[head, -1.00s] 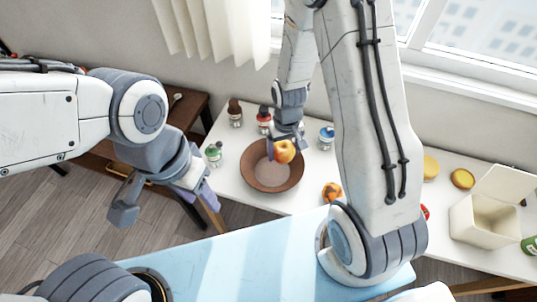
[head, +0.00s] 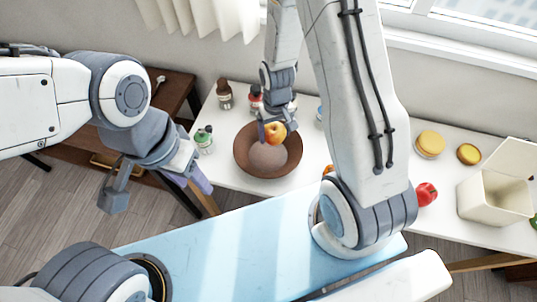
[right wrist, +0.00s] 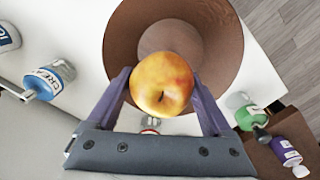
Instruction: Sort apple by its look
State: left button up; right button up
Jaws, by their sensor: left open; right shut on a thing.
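A yellow-orange apple with a reddish tint (head: 274,133) is held in my right gripper (head: 273,127), above the brown bowl (head: 242,160). In the right wrist view the apple (right wrist: 162,84) sits between the two fingers of the right gripper (right wrist: 163,98), and the bowl (right wrist: 222,40) lies behind it. The bowl looks empty where it shows. A red apple (head: 427,194) lies on the white table at the right. An orange fruit (head: 328,170) is mostly hidden behind my right arm. My left gripper (head: 152,193) is open and empty, left of the table.
A cream bin with its lid up (head: 492,200) stands at the right of the table. Yellow round items (head: 430,143) lie near the window. Several bottles, one with a green cap (head: 203,140), stand around the bowl. A brown side table (head: 165,98) is at the left.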

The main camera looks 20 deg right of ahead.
jog(key=o, duration=1.3)
jog(key=shift+r, duration=0.1)
notch_tip(320, 180, up, 10)
jog(key=shift+r+b, duration=0.2)
jog(key=shift+b, duration=0.15)
jog(key=s+a+r+n, duration=0.2)
jog(key=s+a+r, duration=0.1)
jog(key=s, duration=0.3)
jog(key=s+a+r+n, duration=0.2)
jog(key=s+a+r, duration=0.1)
jog(key=s+a, duration=0.2)
jog(key=s+a+r+n+y, duration=0.1)
jog(key=s+a+r+n, duration=0.2)
jog(key=s, duration=0.4)
jog(key=shift+s+a+r, duration=0.1)
jog(key=shift+a+r, duration=0.15)
jog(key=shift+a, duration=0.2)
jog(key=shift+a+r, duration=0.2)
jog(key=shift+a, duration=0.25)
